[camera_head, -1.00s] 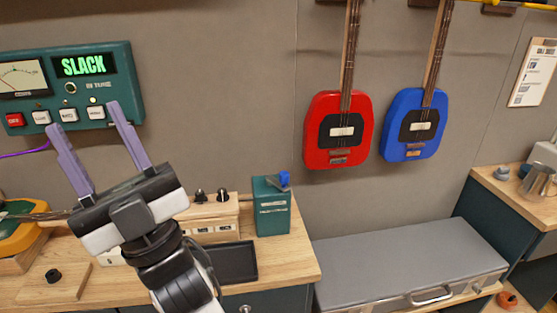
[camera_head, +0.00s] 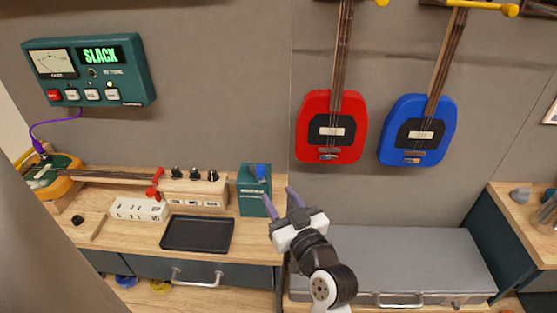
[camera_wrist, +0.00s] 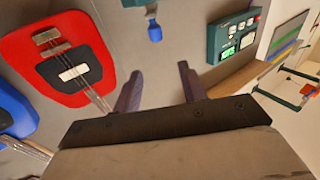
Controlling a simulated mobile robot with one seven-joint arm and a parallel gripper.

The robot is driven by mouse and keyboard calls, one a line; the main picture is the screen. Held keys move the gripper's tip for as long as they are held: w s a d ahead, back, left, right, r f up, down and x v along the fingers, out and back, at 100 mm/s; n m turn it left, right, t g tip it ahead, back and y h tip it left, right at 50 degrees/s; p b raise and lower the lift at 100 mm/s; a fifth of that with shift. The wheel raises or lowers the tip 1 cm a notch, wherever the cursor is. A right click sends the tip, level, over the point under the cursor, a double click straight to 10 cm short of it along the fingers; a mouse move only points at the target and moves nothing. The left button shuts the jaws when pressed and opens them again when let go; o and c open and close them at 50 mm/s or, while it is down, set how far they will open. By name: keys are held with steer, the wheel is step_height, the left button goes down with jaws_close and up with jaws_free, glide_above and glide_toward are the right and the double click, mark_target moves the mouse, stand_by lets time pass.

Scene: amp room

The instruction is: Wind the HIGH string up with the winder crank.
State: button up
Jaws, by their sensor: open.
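A yellow-bodied string instrument (camera_head: 58,184) lies on the bench at left, its neck running right to a red piece (camera_head: 155,186). A wooden block with several black knobs (camera_head: 195,190) stands beyond it; its labels are too small to read. A teal box (camera_head: 254,188) holds a blue piece (camera_head: 262,173), which also shows in the wrist view (camera_wrist: 155,32). I cannot tell which piece is the winder crank. The teal tuner (camera_head: 90,72) on the wall reads SLACK. My gripper (camera_head: 279,197) is open and empty, in front of and right of the teal box; its fingers show in the wrist view (camera_wrist: 161,78).
A black tray (camera_head: 197,234) and a white labelled block (camera_head: 139,209) are on the bench. Red (camera_head: 331,127) and blue (camera_head: 418,130) instruments hang on the wall. A grey case (camera_head: 410,262) lies below them. The space around my gripper's fingers looks free.

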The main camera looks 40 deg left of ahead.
mark_target(262, 171)
steer(key=shift+g, duration=0.3)
steer(key=b+x, duration=0.2)
steer(key=x, duration=0.1)
steer(key=b+x, duration=0.2)
steer(key=x, duration=0.2)
steer(key=f+b+x, duration=0.1)
steer(key=b+x, duration=0.1)
steer(key=x, duration=0.2)
steer(key=shift+w, duration=0.35)
steer(key=shift+w+a+f, duration=0.15)
steer(key=shift+w+a, duration=0.25)
steer(key=shift+a, duration=0.2)
steer(key=shift+c, duration=0.2)
jaws_close()
